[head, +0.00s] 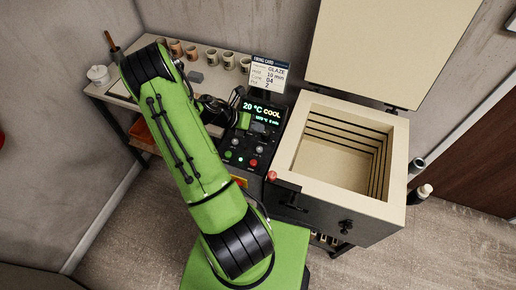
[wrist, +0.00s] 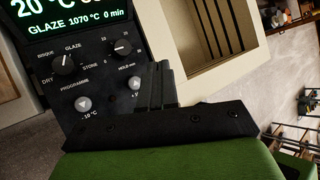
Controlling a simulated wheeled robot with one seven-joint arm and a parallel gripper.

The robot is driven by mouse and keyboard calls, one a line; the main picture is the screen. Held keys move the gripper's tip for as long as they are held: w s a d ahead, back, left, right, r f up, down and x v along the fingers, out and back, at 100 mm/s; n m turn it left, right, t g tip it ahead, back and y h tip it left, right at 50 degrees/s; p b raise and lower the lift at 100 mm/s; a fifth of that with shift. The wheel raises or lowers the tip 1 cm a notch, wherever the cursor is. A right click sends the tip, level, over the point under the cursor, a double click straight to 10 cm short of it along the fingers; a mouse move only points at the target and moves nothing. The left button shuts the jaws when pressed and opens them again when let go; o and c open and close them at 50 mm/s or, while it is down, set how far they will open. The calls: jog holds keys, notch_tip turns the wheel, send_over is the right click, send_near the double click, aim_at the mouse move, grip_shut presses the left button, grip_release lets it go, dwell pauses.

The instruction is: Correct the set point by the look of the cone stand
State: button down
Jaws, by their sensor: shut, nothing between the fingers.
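The controller panel (head: 243,150) stands left of the kiln. Its display (head: 262,112) reads 20 °C COOL, with 1070 °C and 0 min below; in the wrist view the display (wrist: 75,22) reads GLAZE 1070 °C 0 min. The programme knob (wrist: 66,64) and hold knob (wrist: 122,47) sit above a -10 °C button (wrist: 84,104) and a second button (wrist: 134,82), its label partly hidden. My gripper (wrist: 162,72) is shut and empty, over the panel just right of that button; contact cannot be told. It also shows in the head view (head: 258,128). I cannot make out the cone stand.
The firing card (head: 268,75) reads GLAZE, hold 10 min, cone 04. The kiln (head: 398,150) is open, its lid (head: 385,45) raised, its visible chamber empty. Several cups (head: 228,59), a small grey item (head: 196,78) and a white lidded pot (head: 99,75) stand on the bench.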

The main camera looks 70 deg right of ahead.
aim_at(256, 149)
notch_tip(256, 149, down, 9)
jog(key=b, duration=0.8)
jog(key=shift+r, duration=0.2)
jog(key=shift+f, duration=0.2)
dwell(1.2)
jog(key=shift+f, duration=0.3)
jog(key=shift+f, duration=0.45)
dwell(0.5)
jog(key=shift+r, duration=0.1)
jog(key=shift+r+p, duration=0.8)
